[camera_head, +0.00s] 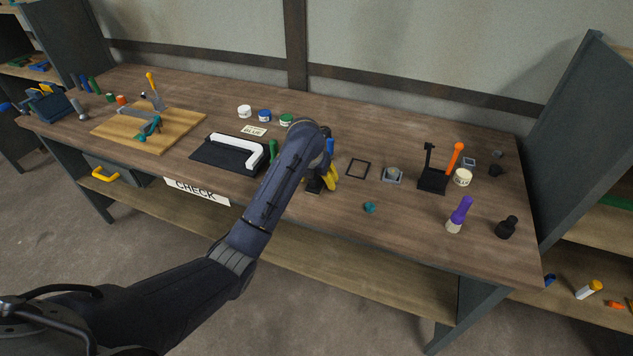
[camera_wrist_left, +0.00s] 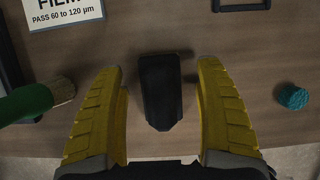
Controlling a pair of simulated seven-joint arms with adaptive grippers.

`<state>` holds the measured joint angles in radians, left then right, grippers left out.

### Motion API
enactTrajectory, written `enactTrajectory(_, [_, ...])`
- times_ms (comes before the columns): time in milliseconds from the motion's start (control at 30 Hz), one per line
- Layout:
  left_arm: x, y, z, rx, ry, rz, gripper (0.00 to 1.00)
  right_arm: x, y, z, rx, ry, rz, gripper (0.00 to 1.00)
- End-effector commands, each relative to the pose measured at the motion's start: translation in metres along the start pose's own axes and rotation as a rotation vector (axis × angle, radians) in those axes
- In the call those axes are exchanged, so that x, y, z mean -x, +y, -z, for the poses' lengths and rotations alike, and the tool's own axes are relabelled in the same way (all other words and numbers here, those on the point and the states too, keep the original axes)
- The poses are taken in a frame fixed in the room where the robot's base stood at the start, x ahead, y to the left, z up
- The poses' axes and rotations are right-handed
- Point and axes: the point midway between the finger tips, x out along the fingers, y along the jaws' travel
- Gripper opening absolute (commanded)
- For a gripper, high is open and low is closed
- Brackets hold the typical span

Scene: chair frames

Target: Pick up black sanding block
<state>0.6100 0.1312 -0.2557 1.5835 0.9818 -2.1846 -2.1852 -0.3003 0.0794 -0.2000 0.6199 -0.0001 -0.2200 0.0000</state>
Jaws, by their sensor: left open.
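The black sanding block (camera_wrist_left: 160,92) lies on the wooden bench and shows in the left wrist view between the two yellow fingers of my left gripper (camera_wrist_left: 161,68). The fingers are open, with a gap of bench visible on both sides of the block. In the head view, my left gripper (camera_head: 325,184) is low over the front part of the bench, pointing down. The block (camera_head: 313,187) is partly hidden there by the gripper. My right gripper is in neither view.
A green-handled brush (camera_wrist_left: 35,100) lies left of the gripper and a small teal piece (camera_head: 369,207) lies to its right. A black square frame (camera_head: 349,167) is behind. A black mat (camera_head: 210,150) with a white angled piece is to the left. The front edge is close.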

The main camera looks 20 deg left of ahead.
Motion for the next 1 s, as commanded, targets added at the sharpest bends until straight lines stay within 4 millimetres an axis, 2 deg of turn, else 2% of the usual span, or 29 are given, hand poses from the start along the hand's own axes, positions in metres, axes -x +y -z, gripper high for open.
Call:
enactTrajectory(367, [-0.0062,-0.0003,0.0001,-0.001,-0.001,0.000,0.71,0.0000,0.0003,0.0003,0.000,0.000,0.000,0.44])
enactTrajectory(933, [-0.0062,-0.0002,0.0002,-0.001,0.000,0.000,0.07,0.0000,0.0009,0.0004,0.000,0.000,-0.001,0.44])
enactTrajectory(1000, [-0.0059,-0.0003,-0.0001,-0.001,-0.001,0.000,0.06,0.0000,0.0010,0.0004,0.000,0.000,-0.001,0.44])
